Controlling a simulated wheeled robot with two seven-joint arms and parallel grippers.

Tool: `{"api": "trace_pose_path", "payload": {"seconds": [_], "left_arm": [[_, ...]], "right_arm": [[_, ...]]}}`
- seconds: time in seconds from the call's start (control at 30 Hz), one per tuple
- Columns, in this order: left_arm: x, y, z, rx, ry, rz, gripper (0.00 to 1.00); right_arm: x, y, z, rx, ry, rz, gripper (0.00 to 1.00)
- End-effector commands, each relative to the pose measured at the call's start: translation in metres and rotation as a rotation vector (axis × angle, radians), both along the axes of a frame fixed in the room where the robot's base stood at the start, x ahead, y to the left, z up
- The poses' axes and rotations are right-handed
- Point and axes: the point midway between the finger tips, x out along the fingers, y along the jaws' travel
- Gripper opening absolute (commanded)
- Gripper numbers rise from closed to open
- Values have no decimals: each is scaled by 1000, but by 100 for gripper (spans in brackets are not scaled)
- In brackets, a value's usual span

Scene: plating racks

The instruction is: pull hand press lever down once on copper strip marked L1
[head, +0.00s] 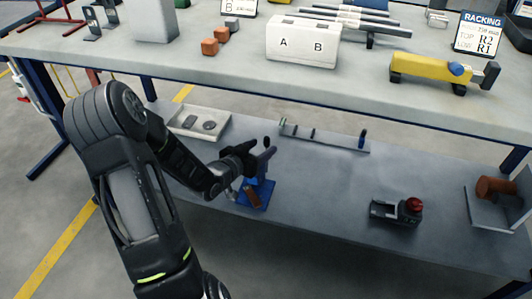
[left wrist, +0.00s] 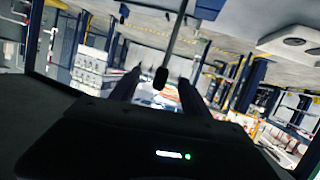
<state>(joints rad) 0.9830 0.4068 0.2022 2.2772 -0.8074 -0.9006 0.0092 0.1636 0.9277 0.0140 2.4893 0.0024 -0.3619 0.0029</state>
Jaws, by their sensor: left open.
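The blue hand press (head: 262,192) stands on the lower shelf, with a copper-brown piece (head: 252,198) at its base; no L1 mark is readable. My left gripper (head: 248,154) is open at the top of the press, hiding part of it. In the left wrist view a thin lever rod (left wrist: 176,40) ends in a black knob (left wrist: 161,78), which appears between the two dark fingers. I cannot tell whether the fingers touch it. My right gripper is not in view.
The lower shelf (head: 330,190) also holds a white tray (head: 228,124), a strip with small upright pegs (head: 330,138) and a device with a red knob (head: 412,206). The tabletop (head: 210,72) overhangs behind, with a white A/B box (head: 302,40) on it.

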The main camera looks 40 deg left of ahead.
Motion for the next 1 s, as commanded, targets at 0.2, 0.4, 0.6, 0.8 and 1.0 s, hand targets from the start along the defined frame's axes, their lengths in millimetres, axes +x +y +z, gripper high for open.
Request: {"api": "trace_pose_path", "payload": {"seconds": [0.2,0.4,0.6,0.8,1.0], "left_arm": [[-23,-1,10,0,0,1,55],[-42,-1,15,0,0,1,55],[-47,-2,15,0,-1,0,55],[-46,-2,14,0,-1,0,55],[-46,-2,14,0,0,0,55]], "right_arm": [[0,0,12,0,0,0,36],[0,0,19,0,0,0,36],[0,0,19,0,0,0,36],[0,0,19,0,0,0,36],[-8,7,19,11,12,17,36]]}}
